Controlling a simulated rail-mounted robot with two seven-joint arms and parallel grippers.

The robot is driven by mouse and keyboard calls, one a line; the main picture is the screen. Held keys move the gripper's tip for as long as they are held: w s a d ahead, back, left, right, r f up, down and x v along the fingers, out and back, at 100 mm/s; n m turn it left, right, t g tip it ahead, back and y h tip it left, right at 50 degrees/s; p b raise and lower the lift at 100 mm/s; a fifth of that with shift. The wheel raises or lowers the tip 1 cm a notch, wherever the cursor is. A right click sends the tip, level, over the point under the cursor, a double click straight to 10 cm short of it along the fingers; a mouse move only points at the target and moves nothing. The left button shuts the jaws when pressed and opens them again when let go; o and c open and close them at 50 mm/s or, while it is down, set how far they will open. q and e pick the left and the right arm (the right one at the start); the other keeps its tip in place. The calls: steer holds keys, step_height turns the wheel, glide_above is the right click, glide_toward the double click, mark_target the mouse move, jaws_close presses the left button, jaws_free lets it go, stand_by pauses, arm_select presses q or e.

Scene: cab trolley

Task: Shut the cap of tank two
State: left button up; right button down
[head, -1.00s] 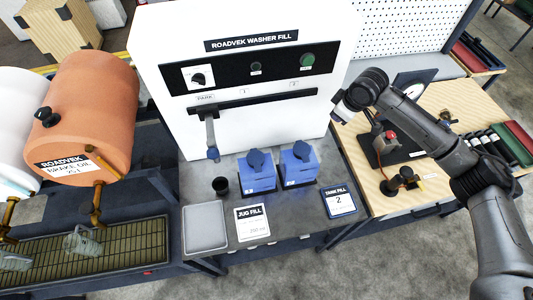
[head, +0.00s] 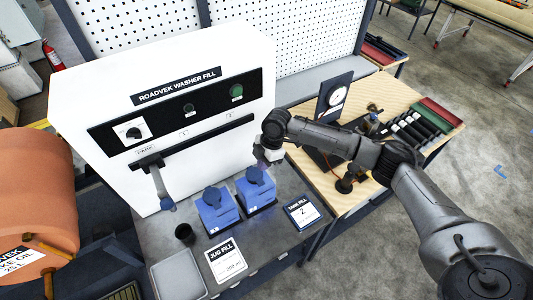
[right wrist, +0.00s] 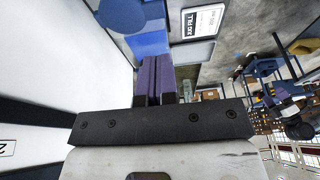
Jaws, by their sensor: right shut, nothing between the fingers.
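Two blue tanks stand side by side on the grey bench before the white washer-fill machine. The right tank (head: 256,196) stands nearer the panel mark 2, so I take it as tank two. Its dark blue round cap (head: 256,174) is on top; I cannot tell how far it is open. The left tank (head: 216,214) has a similar cap (head: 211,196). My right gripper (head: 266,162) is just behind and right of tank two's cap. In the right wrist view its fingers (right wrist: 155,78) are shut and empty, with a blue tank (right wrist: 148,42) and cap (right wrist: 122,12) beyond. My left gripper is out of view.
The white machine (head: 110,170) rises behind the tanks, with a lever (head: 162,190) hanging from its rail. A black cup (head: 184,234), a jug fill card (head: 226,260) and a tank fill card (head: 302,211) lie around the tanks. A wooden bench (head: 385,120) is at right.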

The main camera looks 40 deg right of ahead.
mark_target(262, 183)
steer(key=x, duration=0.2)
steer(key=p+x, duration=0.1)
steer(key=x, duration=0.3)
steer(key=shift+s+d+f, duration=0.15)
steer(key=shift+d+f, duration=0.05)
steer(key=shift+d, duration=0.15)
steer(key=shift+f+p, duration=0.3)
steer(key=shift+f, duration=0.45)
steer(key=shift+s+d+f+t, duration=0.1)
steer(key=shift+f+t, duration=0.2)
steer(key=shift+f, duration=0.45)
